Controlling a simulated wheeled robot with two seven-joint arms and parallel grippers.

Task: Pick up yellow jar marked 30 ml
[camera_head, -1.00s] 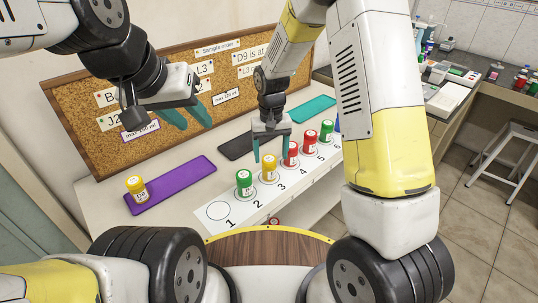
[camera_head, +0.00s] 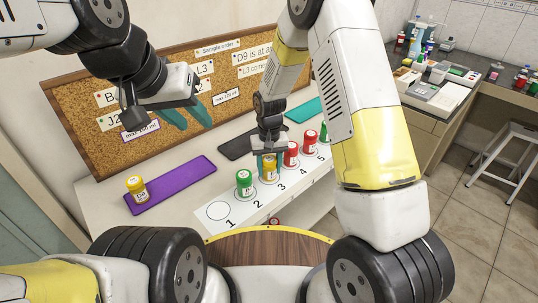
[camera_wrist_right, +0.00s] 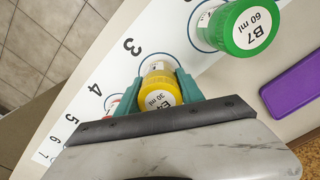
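The yellow jar marked 30 ml (camera_head: 269,171) stands at place 3 on the white numbered strip (camera_head: 211,227). In the right wrist view its cap (camera_wrist_right: 158,98) reads E4 30 ml. My right gripper (camera_head: 269,161) has come down over the jar from above, with one teal finger on each side. In the right wrist view the fingers (camera_wrist_right: 160,87) lie close against the jar and look shut on it. The jar looks upright, and I see no clear gap under it. My left gripper (camera_head: 193,117) is open and empty in front of the cork board.
A green jar (camera_head: 244,183), marked B7 60 ml, stands at place 2, close beside the held jar. Red jars (camera_head: 291,154) stand on the other side. Another yellow jar (camera_head: 137,188) is on the purple mat (camera_head: 180,183). The cork board (camera_head: 85,130) stands behind.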

